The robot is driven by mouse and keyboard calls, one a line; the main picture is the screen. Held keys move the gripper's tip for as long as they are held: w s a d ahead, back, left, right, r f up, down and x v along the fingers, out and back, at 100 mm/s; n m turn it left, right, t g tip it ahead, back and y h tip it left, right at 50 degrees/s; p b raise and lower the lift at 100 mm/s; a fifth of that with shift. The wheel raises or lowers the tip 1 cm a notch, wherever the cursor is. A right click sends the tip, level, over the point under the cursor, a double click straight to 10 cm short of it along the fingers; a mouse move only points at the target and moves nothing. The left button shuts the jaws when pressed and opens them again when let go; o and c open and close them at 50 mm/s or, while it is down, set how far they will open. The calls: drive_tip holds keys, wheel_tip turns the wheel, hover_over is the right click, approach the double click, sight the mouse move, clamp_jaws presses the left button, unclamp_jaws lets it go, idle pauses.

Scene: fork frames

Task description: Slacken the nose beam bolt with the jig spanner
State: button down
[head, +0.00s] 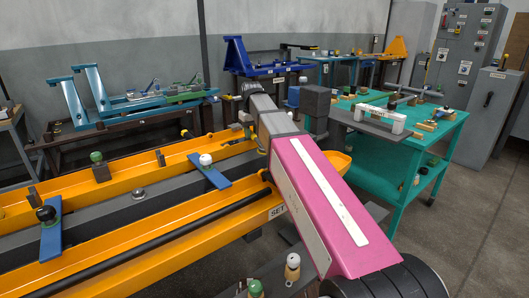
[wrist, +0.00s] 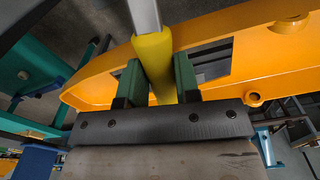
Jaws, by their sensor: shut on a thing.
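In the wrist view my gripper (wrist: 158,84) has its two green fingertips closed on the yellow grip (wrist: 152,50) of a tool with a grey metal shaft (wrist: 144,14), which I take to be the jig spanner. Its working end is out of the picture. Behind it is an orange beam (wrist: 105,77) with dark openings. In the head view my arm hides the gripper and the tool. The orange jig frame (head: 200,225) carries a "SET" label and a dark grey central beam (head: 105,218). A metal bolt head (head: 138,193) sits on that beam; I cannot tell whether it is the nose beam bolt.
Blue clamp bars (head: 209,171) with knobs and upright pegs stand on the frame. A teal workbench (head: 445,128) with parts stands at right, grey cabinets (head: 465,55) behind it. Other jig stands line the back wall. Floor at lower right is clear.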

drive_tip(key=shift+w+d+m, duration=0.15)
drive_tip(key=shift+d+m, duration=0.25)
idle(0.6)
drive_tip(key=c, duration=1.6)
unclamp_jaws()
clamp_jaws()
drive_tip(key=shift+d, duration=0.2)
drive_tip(key=shift+w+r, duration=0.1)
drive_tip(key=shift+r, duration=2.6)
drive_tip(key=shift+r, duration=1.9)
drive_tip(key=shift+w, duration=0.1)
drive_tip(key=shift+w+a+r, duration=0.25)
drive_tip(key=shift+w+r, duration=0.25)
drive_tip(key=shift+w, duration=0.25)
drive_tip(key=shift+w+a+r, duration=0.3)
drive_tip(key=shift+w+r, duration=0.2)
drive_tip(key=shift+w, duration=0.25)
drive_tip(key=shift+w+a+r, duration=0.25)
drive_tip(key=shift+w+r, duration=0.25)
drive_tip(key=shift+w, duration=0.25)
